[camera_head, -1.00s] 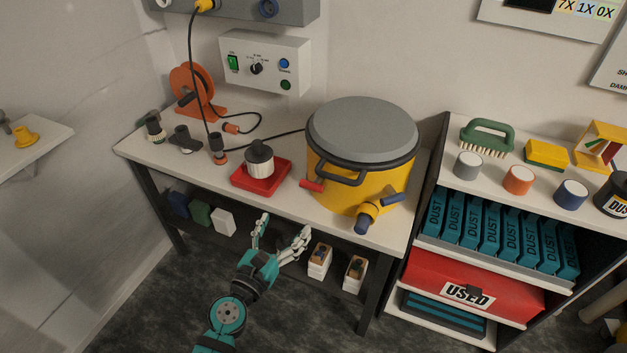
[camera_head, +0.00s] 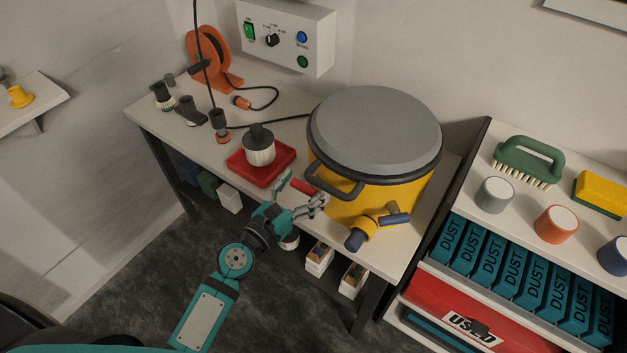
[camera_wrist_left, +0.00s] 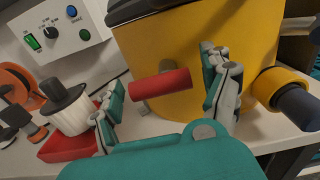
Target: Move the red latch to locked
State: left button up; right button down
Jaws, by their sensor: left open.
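The red latch (camera_wrist_left: 160,84) is a short red cylinder sticking out from the yellow drum (camera_wrist_left: 257,45), seen in the left wrist view between my left gripper's fingers. In the head view the red latch (camera_head: 304,188) shows at the drum's left front, just behind the fingers. My left gripper (camera_head: 300,197) is open; in the wrist view its fingertips (camera_wrist_left: 163,88) stand on either side of the latch. The latch looks a little beyond the fingers, and I cannot tell whether they touch it. My right gripper is not in view.
The drum has a grey lid (camera_head: 375,130) and a yellow port with a blue end (camera_head: 370,230) at the front right. A red tray (camera_head: 236,160) holding a white canister (camera_head: 260,150) stands left of the latch. Storage shelves (camera_head: 425,318) stand to the right.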

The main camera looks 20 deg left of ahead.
pick_arm(q)
jog(key=shift+s, duration=0.1)
jog(key=shift+c, duration=1.2)
jog(key=c, duration=0.7)
jog(key=shift+c, duration=1.2)
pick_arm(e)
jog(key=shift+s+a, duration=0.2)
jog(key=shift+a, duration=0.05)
